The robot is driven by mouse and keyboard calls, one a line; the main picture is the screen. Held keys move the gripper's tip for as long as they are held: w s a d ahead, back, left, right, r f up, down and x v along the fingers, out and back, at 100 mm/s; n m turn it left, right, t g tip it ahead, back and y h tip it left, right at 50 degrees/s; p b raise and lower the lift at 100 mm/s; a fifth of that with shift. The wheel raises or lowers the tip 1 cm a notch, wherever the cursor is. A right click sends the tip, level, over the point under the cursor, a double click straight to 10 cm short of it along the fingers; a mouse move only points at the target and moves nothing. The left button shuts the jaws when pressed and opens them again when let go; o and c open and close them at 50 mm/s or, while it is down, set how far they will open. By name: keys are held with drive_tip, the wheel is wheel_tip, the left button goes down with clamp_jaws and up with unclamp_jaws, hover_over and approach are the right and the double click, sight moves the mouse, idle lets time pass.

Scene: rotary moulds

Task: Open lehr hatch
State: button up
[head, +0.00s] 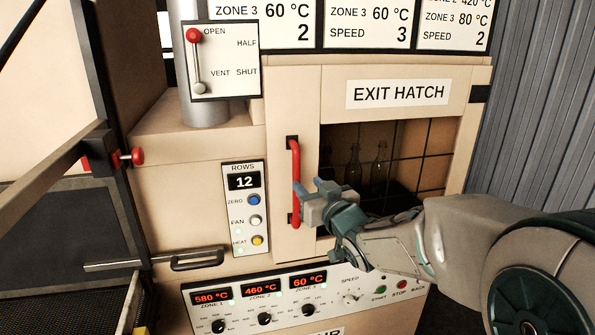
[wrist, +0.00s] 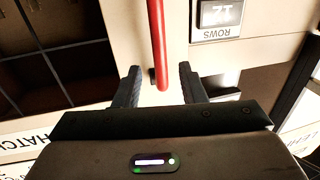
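The lehr's exit hatch is a cream panel (head: 285,235) under the sign "EXIT HATCH" (head: 397,93). A vertical red bar handle (head: 294,165) is fixed at its left side by black mounts. Right of the handle is a dark, grid-lined area (head: 405,165) with bottles visible in it. I cannot tell whether it is a window or an opening. My gripper (head: 308,193) is at the handle's lower half. In the wrist view, the open fingers (wrist: 158,85) stand either side of the red handle (wrist: 157,40), with gaps on both sides.
A rows panel (head: 243,208) with buttons is left of the hatch. A control panel (head: 300,300) with knobs runs below it. A lever plate (head: 225,60) marked OPEN, HALF, VENT and SHUT is upper left, its red knob by OPEN. A dark bar handle (head: 198,262) sticks out lower left.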

sight(298, 174)
drive_tip(key=p+x, duration=0.1)
drive_tip(key=x, duration=0.6)
drive_tip(key=shift+w+a+p, duration=0.15)
drive_tip(key=shift+w+p, duration=0.15)
drive_tip(key=shift+p, duration=0.05)
clamp_jaws()
